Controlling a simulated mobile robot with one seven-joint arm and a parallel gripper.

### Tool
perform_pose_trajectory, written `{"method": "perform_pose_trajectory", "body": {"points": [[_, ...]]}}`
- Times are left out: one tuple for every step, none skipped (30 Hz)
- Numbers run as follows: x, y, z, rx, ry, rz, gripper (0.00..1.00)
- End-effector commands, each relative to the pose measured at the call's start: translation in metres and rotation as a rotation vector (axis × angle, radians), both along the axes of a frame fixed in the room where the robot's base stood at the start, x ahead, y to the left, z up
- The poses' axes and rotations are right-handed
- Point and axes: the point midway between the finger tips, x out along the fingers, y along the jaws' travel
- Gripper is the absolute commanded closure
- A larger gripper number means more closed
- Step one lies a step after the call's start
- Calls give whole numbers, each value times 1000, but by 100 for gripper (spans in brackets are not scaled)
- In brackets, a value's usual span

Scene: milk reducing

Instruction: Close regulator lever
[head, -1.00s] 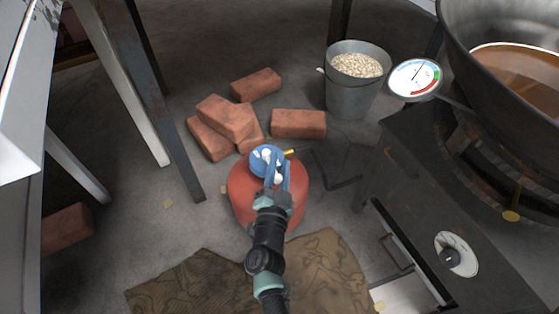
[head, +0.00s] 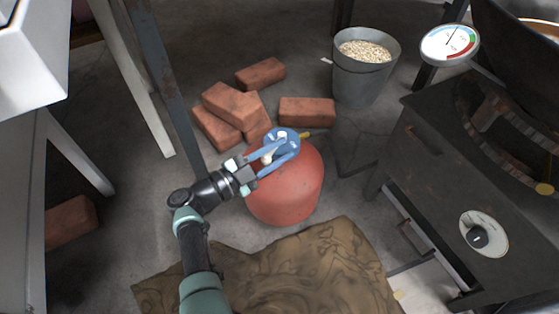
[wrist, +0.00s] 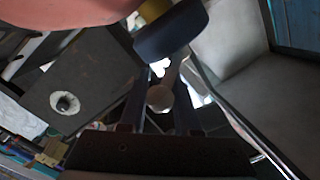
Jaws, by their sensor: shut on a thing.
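A red gas cylinder (head: 290,190) stands on the floor in the middle of the head view. The blue round regulator (head: 283,135) sits on its top, with a yellow piece at its right side. My gripper (head: 274,155) reaches in from the lower left, its two blue fingers over the cylinder's top beside the regulator. The pale regulator lever (head: 267,159) lies between the fingers. In the wrist view the lever's round end (wrist: 160,98) is between the two dark fingers, and the regulator (wrist: 170,32) is above it. The fingers partly hide the lever.
Several bricks (head: 230,104) lie behind the cylinder, and a bucket of pale grains (head: 366,75) stands behind right. A dark stove (head: 440,150) with a knob is at the right. A brown cloth (head: 300,265) lies in front. Table legs (head: 135,75) stand at left.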

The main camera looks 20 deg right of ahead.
Motion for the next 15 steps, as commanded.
{"method": "perform_pose_trajectory", "body": {"points": [[1, -1, -11, 12, 6, -20, 100], [1, -1, -11, 11, 7, -34, 100], [1, -1, -11, 11, 9, -48, 100], [1, -1, -10, 11, 9, -60, 100], [1, -1, -10, 11, 9, -69, 100], [1, -1, -10, 13, 9, -81, 100], [1, -1, -9, 13, 9, -88, 100], [1, -1, -9, 13, 9, -96, 100], [1, -2, -9, 13, 10, -103, 100], [1, -2, -8, 12, 10, -107, 100], [1, -2, -8, 13, 10, -111, 100], [1, -2, -7, 12, 10, -115, 100], [1, -2, -7, 12, 9, -118, 100], [1, -2, -7, 12, 10, -120, 100], [1, -2, -6, 11, 10, -122, 100]]}}
